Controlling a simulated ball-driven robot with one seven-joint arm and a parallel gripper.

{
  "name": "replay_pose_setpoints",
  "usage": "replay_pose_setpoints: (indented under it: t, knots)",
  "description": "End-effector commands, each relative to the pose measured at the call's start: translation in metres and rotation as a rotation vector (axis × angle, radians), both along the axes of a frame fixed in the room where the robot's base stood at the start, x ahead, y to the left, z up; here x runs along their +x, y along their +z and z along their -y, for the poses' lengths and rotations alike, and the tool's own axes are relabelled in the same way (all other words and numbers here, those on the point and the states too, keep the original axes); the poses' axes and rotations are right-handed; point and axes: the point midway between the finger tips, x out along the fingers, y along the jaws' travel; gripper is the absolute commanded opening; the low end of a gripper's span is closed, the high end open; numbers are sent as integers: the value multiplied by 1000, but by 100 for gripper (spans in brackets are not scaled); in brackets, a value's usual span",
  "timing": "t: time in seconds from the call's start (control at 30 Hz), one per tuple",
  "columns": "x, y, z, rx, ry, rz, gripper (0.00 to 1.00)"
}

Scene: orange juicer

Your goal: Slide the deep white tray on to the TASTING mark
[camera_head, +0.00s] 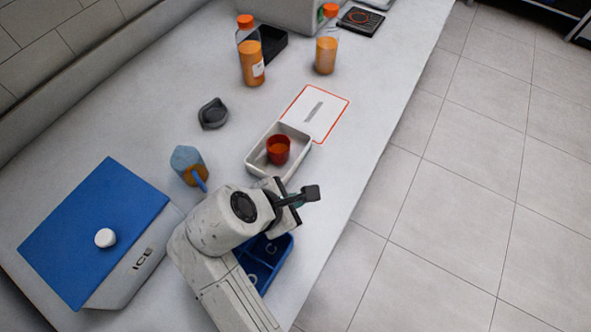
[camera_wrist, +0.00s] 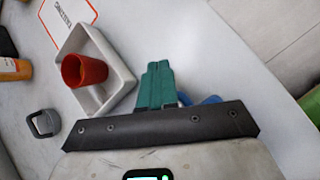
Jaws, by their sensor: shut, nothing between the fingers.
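The deep white tray (camera_head: 257,168) lies on the counter with a red cup (camera_head: 278,150) standing inside it. The TASTING mark (camera_head: 328,108), a white rectangle with a red outline, lies just beyond the tray; the tray's far edge is at or very near its near outline. The wrist view also shows the tray (camera_wrist: 121,82), the cup (camera_wrist: 85,70) and part of the mark (camera_wrist: 70,14). My gripper (camera_head: 291,196) is at the tray's near end. Its green fingertips (camera_wrist: 155,70) are shut and empty beside the tray; I cannot tell whether they touch it.
Two orange juice bottles (camera_head: 250,55) (camera_head: 326,45) stand beyond. A dark grey object (camera_head: 213,113) and a light-blue carton-like object (camera_head: 186,160) are left of the tray. A blue compartment tray (camera_head: 272,252) lies under my arm. The counter's right edge drops to a tiled floor.

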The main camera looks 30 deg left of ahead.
Motion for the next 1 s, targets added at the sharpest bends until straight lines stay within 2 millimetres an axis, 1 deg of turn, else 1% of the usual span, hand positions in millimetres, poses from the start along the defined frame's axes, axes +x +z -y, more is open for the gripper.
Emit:
replay_pose_setpoints:
  t: [0.03,0.1,0.2,0.3,0.37,0.43,0.57,1.0]
  knots:
    - [-16,6,-33,-47,108,11,0]
    - [-34,16,-65,-114,233,27,0]
    - [-60,28,-101,-195,378,46,0]
    - [-79,37,-123,-249,470,62,0]
    - [-86,40,-130,-269,502,66,0]
    - [-88,40,-134,-282,519,69,0]
    - [-80,32,-134,-287,525,70,0]
    - [-22,-27,-129,-284,522,68,0]
